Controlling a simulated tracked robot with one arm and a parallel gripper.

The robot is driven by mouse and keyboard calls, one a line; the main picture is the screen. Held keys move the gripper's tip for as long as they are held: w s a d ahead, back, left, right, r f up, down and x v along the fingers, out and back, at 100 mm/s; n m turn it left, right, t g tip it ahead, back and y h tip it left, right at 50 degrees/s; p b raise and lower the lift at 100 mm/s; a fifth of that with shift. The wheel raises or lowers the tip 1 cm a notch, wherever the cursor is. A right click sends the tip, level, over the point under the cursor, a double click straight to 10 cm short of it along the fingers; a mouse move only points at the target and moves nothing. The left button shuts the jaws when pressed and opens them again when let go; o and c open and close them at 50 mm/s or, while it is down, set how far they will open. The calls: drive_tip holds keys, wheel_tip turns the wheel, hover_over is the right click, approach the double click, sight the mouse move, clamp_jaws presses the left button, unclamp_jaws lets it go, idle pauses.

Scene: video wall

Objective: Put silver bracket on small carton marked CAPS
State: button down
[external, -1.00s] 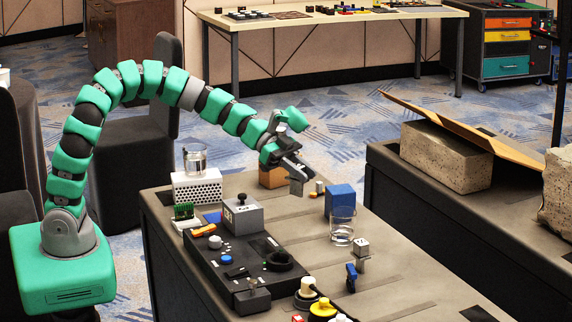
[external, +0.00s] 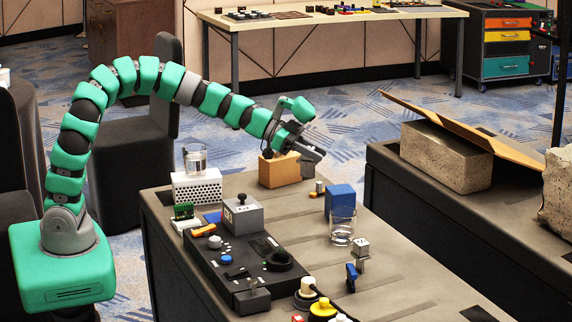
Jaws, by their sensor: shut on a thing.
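My gripper (external: 313,152) is at the end of the green arm, above the back end of the dark table. It is shut on a small grey piece that looks like the silver bracket; the jaws hide most of it and its outline is hard to make out. A small tan carton (external: 279,171) stands on the table's back edge, just below and left of my gripper. I cannot read any marking on it from this side. The gripper is slightly above and to the right of the carton, and nothing is seen lying on its top.
Bare table lies between the panel and the blue box.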

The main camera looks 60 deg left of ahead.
drive_tip(key=w+f, duration=0.1)
drive_tip(key=w, duration=0.2)
drive_tip(key=w+d+f+b, duration=0.1)
drive_tip(key=w+f, duration=0.1)
drive_tip(key=w, duration=0.1)
drive_tip(key=w+d+f, duration=0.1)
drive_tip(key=w, duration=0.2)
drive_tip(key=shift+w+f, duration=0.1)
drive_tip(key=shift+f, duration=0.1)
idle(0.4)
drive_tip(key=c, duration=1.2)
unclamp_jaws()
drive_tip(key=shift+o, duration=0.2)
drive_tip(key=shift+r, duration=0.1)
drive_tip(key=p+v, duration=0.1)
drive_tip(key=v, duration=1.1)
